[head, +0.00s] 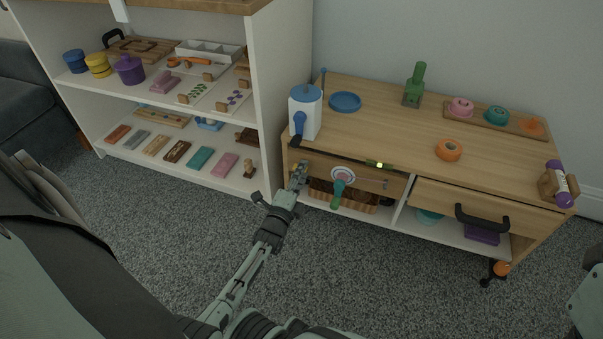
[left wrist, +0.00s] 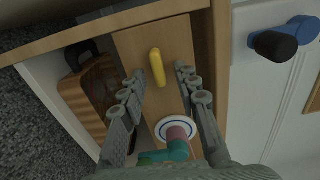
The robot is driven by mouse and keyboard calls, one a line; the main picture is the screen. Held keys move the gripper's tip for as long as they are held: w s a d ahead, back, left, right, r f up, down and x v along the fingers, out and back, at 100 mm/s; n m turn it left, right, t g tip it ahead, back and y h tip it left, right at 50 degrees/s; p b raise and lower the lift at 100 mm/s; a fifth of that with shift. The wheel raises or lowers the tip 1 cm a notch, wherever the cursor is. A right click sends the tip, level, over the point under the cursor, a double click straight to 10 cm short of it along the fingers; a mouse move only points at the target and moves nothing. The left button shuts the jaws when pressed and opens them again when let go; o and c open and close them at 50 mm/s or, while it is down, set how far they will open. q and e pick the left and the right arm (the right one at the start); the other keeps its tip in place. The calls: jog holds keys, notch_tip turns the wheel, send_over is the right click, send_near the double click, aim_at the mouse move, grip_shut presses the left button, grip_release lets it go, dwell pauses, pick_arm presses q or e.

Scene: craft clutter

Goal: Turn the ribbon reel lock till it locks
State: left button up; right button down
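A wooden panel (head: 318,162) under the table top carries a white disc (head: 345,171) with a teal lever (head: 337,196) pointing down. In the left wrist view the disc (left wrist: 163,127) has a pink hub, and the lever (left wrist: 165,153) shows beside it. A short yellow turn piece (left wrist: 157,67) sits on the same panel; my gripper hides it in the head view. I cannot tell from its looks which part is the reel lock. My left gripper (left wrist: 160,76) is open, its fingertips on either side of the yellow piece, with gaps visible.
A grinder with a blue crank (head: 298,128) stands on the table corner; the crank also shows in the left wrist view (left wrist: 285,40). A brown basket (head: 352,197) sits below the panel. A black-handled drawer (head: 483,217) is at the right. A white shelf (head: 275,105) stands left.

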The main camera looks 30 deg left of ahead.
pick_arm(q)
jog(key=v, duration=0.8)
jog(key=shift+d+f, duration=0.1)
jog(key=shift+d, duration=0.1)
dwell(0.4)
